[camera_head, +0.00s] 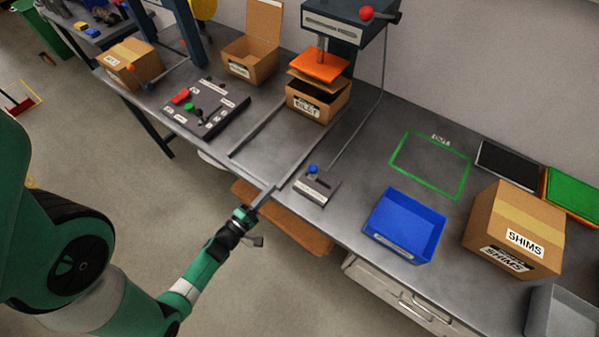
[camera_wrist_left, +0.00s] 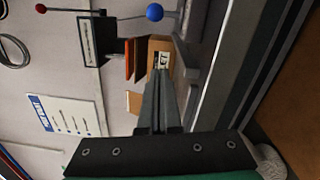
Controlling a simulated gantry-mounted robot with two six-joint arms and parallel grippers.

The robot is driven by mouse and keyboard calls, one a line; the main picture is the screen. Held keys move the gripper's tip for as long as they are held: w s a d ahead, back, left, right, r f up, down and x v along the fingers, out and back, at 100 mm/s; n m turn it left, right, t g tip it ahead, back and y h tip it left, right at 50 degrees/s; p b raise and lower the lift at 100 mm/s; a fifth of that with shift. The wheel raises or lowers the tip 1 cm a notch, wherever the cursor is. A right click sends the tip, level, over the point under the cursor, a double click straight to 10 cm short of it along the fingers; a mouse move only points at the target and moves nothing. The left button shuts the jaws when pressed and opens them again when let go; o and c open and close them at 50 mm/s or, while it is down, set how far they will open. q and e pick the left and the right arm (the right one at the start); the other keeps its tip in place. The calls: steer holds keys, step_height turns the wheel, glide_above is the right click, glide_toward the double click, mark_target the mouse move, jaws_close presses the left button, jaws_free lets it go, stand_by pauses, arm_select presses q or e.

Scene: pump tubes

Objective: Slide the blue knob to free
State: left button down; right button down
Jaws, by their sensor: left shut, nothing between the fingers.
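The blue knob (camera_head: 313,169) tops a short lever on a small grey control box (camera_head: 318,188) near the front edge of the workbench. In the left wrist view the blue knob (camera_wrist_left: 155,12) shows as a ball at the top edge, beyond my fingertips and apart from them. My left gripper (camera_head: 271,190) is shut and empty, just in front of the bench edge and to the left of the control box. Its fingers (camera_wrist_left: 158,76) lie together in the wrist view. The label on the control box is too small to read. My right gripper is not in view.
Behind the box stands a press (camera_head: 345,22) with a red ball handle (camera_head: 366,13), over an open carton (camera_head: 318,103). A blue tray (camera_head: 404,226) and a SHIMS carton (camera_head: 515,230) stand to the right. A button panel (camera_head: 206,107) lies left. The green outlined area (camera_head: 432,165) is clear.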

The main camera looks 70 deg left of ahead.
mark_target(287, 178)
arm_select(q)
steer(key=b+x, duration=0.1)
steer(key=x, duration=0.3)
steer(key=b+x, duration=0.1)
steer(key=x, duration=0.3)
steer(key=shift+w+a+f+b, duration=0.1)
steer(key=shift+w+f+b, duration=0.15)
steer(key=shift+b, duration=0.1)
steer(key=shift+w+d+r+b, duration=0.1)
steer(key=shift+w+d+b, duration=0.1)
steer(key=shift+w+b, duration=0.4)
steer(key=shift+w+d+r+b, duration=0.1)
steer(key=shift+w+d+b, duration=0.1)
steer(key=shift+w+b, duration=0.35)
steer(key=shift+w+d+r+p, duration=0.2)
steer(key=shift+d+r+p, duration=0.15)
steer(key=shift+p, duration=0.1)
steer(key=shift+w+d, duration=0.1)
steer(key=shift+d, duration=0.1)
steer(key=shift+w+d+r, duration=0.1)
steer(key=shift+w+d, duration=0.05)
steer(key=shift+w, duration=0.2)
